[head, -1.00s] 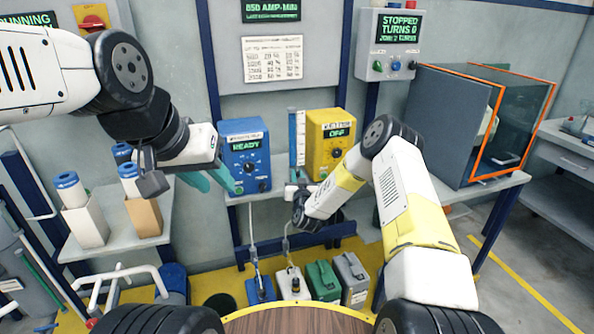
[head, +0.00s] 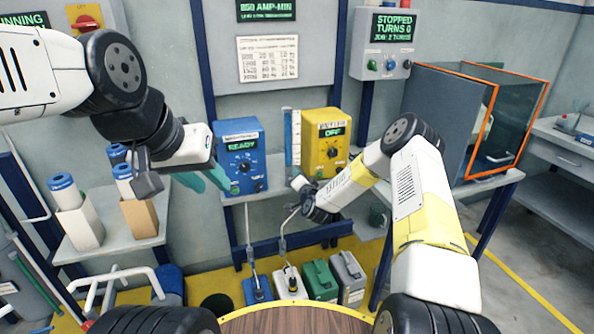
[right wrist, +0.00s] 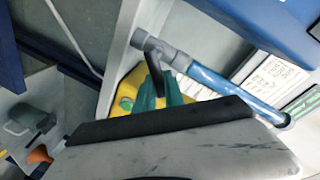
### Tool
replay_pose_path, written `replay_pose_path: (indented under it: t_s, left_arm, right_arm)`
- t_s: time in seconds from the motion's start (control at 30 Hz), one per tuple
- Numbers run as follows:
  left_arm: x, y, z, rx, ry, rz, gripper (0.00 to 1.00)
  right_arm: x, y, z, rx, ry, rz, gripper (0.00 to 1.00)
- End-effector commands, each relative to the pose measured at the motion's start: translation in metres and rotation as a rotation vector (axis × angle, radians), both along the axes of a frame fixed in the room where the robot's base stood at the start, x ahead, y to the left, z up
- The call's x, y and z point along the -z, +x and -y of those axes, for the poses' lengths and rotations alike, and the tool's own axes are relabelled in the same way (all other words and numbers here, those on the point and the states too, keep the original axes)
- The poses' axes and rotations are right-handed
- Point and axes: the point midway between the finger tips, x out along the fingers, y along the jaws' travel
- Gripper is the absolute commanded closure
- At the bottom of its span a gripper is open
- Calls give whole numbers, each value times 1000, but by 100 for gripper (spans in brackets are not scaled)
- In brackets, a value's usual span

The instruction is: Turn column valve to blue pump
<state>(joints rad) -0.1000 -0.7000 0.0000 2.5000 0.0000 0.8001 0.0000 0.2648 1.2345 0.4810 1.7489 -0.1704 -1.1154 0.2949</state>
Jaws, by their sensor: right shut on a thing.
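The column (head: 296,140) is a narrow clear tube with blue liquid, upright between the blue pump (head: 239,180) reading READY and the yellow pump (head: 318,150) reading OFF. In the right wrist view the column's blue tube (right wrist: 222,84) joins a grey fitting (right wrist: 160,48) with a dark valve handle (right wrist: 155,72). My right gripper (right wrist: 163,92), with teal fingers, is shut on the handle; the wrist housing hides part of the grip. My left gripper (head: 205,179) is open and empty, in front of the blue pump's left side.
Several bottles and boxes stand on a left shelf (head: 90,238). Green and grey canisters stand below the pumps, with thin hoses rising. A glass-sided cabinet (head: 440,115) is at the right. A stopped control box (head: 385,62) hangs above.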

Motion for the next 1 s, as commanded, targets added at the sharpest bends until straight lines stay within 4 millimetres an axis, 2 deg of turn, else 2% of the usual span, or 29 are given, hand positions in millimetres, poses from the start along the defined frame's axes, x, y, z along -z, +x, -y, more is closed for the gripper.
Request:
replay_pose_path:
  t_s: [0.4,0.97,1.0]
  left_arm:
    - [0,0,0,0,0,0,67]
    - [0,0,0,0,0,0,67]
    - [0,0,0,0,0,0,67]
  right_arm:
    - [6,1,5,2,195,-63,100]
    - [8,2,5,1,227,-74,100]
    - [7,1,5,2,227,-75,84]
